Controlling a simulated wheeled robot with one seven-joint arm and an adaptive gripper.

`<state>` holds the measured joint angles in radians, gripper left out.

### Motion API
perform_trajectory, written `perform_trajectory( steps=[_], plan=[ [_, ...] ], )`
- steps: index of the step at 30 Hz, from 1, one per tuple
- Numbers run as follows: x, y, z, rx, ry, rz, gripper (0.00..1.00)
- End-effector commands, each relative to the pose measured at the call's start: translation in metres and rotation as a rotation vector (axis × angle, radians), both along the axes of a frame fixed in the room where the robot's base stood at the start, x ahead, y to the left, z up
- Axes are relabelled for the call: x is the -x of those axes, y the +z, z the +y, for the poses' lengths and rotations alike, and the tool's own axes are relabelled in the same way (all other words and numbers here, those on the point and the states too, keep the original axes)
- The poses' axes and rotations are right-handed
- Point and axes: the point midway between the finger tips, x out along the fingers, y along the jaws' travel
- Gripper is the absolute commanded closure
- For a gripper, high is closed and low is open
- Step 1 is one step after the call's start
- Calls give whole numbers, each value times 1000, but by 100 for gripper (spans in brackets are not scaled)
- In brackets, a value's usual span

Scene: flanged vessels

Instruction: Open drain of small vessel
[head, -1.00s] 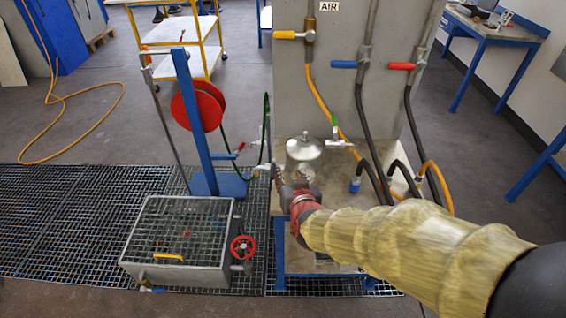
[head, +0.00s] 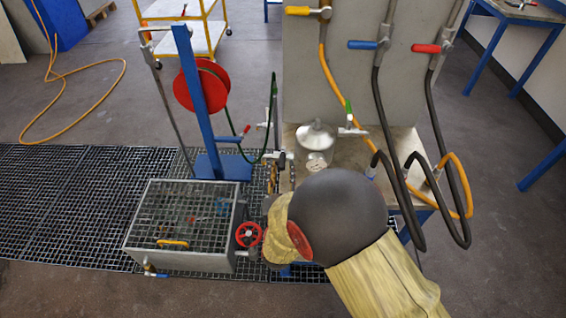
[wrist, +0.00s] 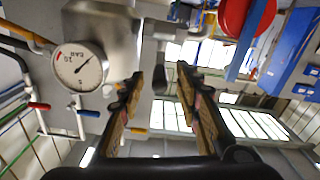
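The small vessel (head: 316,136) is a silver, domed pot on the stand, partly hidden by my arm in the head view. Its drain cannot be made out clearly there. In the wrist view, which looks upward, a grey metal body (wrist: 105,25) is at upper left, probably the vessel. A small dark piece (wrist: 160,80) shows between my fingertips; I cannot tell whether it is the drain handle. My gripper (wrist: 159,74) is open, with a clear gap between its fingers.
A round pressure gauge (wrist: 80,66) is close to the left finger. A grated metal box (head: 185,225) with a red handwheel (head: 248,235) is left of my arm. A blue post with a red reel (head: 202,86) stands behind it. Black and orange hoses (head: 461,190) hang at right.

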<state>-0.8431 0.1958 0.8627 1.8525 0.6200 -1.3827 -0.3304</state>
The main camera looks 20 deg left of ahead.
Motion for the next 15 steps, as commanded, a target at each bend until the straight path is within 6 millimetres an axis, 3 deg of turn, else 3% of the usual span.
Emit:
perform_trajectory(
  steps=[6,15],
  plan=[
    [-26,-1,6,-1,-1,1,66],
    [-33,1,8,0,0,0,66]
  ],
)
